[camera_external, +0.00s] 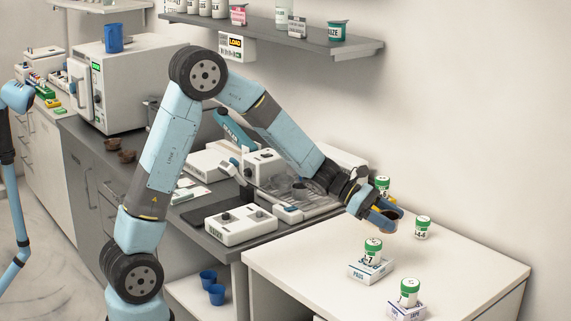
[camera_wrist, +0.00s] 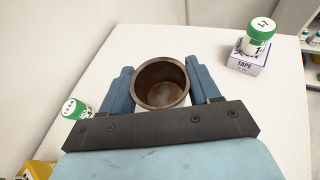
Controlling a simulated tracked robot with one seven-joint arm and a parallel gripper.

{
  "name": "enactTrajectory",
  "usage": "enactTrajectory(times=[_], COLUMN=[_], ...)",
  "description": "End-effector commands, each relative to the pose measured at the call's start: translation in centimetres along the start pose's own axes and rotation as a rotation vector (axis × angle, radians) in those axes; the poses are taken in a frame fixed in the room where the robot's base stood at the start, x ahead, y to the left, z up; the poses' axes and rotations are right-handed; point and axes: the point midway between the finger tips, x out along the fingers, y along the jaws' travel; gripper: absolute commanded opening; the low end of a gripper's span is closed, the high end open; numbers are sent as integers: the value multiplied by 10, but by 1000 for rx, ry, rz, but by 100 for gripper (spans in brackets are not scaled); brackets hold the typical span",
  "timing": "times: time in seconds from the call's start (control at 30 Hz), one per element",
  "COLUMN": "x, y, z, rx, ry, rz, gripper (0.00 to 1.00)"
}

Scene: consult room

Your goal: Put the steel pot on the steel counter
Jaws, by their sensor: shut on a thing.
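My gripper (camera_external: 380,218) is above the white table (camera_external: 300,262), near its back edge. In the wrist view its blue fingers (camera_wrist: 162,72) are shut on a round, brown, metal-looking pot (camera_wrist: 160,88), one finger on each side. The pot's open mouth faces the camera and it looks empty. In the outside view the fingers mostly hide it, and I cannot tell whether it touches the table. The dark grey counter (camera_external: 215,240) runs left of the white table; I take it for the steel counter.
Counter holds a white control box (camera_external: 240,228), clear-topped device (camera_external: 305,195), black pad (camera_external: 204,208), small brown pots (camera_external: 118,149) and white oven (camera_external: 135,80).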

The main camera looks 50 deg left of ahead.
Motion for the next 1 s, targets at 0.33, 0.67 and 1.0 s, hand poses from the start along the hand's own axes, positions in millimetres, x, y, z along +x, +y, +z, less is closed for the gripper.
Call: enactTrajectory(times=[0.33,0.67,1.0], x=[-7,-53,-157], y=[-5,59,157], z=[1,-22,-68], rx=[-1,-53,-144], ry=[0,5,12], rz=[1,115,320], gripper=[26,26,26])
